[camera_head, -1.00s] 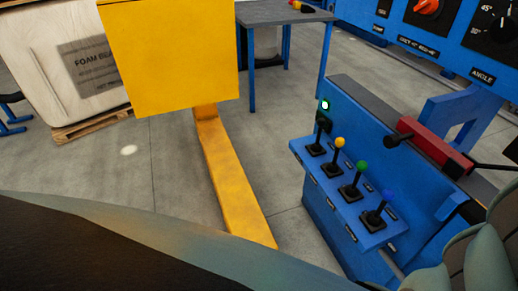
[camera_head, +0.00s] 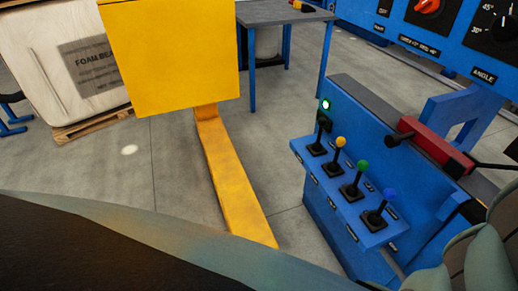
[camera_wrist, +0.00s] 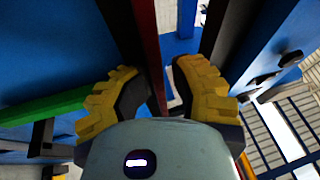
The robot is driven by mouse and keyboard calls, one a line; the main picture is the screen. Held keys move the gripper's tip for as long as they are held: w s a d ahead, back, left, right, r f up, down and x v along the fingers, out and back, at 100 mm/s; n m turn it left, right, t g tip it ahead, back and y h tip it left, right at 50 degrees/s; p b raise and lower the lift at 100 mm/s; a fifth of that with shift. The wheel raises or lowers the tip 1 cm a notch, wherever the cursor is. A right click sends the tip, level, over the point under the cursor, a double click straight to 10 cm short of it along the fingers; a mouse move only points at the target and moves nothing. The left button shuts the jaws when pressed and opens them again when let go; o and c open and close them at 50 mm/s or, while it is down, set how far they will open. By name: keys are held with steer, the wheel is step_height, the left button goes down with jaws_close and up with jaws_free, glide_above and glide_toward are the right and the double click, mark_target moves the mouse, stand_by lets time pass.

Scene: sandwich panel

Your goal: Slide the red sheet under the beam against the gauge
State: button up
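In the wrist view my gripper (camera_wrist: 157,88) has its two yellow-padded fingers spread apart. A narrow dark red strip (camera_wrist: 150,50) runs down between them, closer to the left finger. It looks like the red sheet seen edge-on, but I cannot be sure. A gap shows between the strip and the right finger; contact with the left finger is unclear. A dark panel (camera_wrist: 122,22) stands along the strip's left side. The head view shows neither my fingers nor a clear red sheet. I cannot make out the beam or the gauge for certain.
In the head view a blue machine (camera_head: 335,215) carries levers, a lit green lamp (camera_head: 325,104) and a red block (camera_head: 436,145). A yellow box (camera_head: 170,55) on a yellow foot stands left. A grey-topped table (camera_head: 285,14) is behind. Floor between is clear.

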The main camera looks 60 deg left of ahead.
steer(key=shift+f, duration=0.25)
steer(key=v, duration=1.1)
steer(key=shift+s+a+r, duration=0.3)
steer(key=shift+s, duration=0.05)
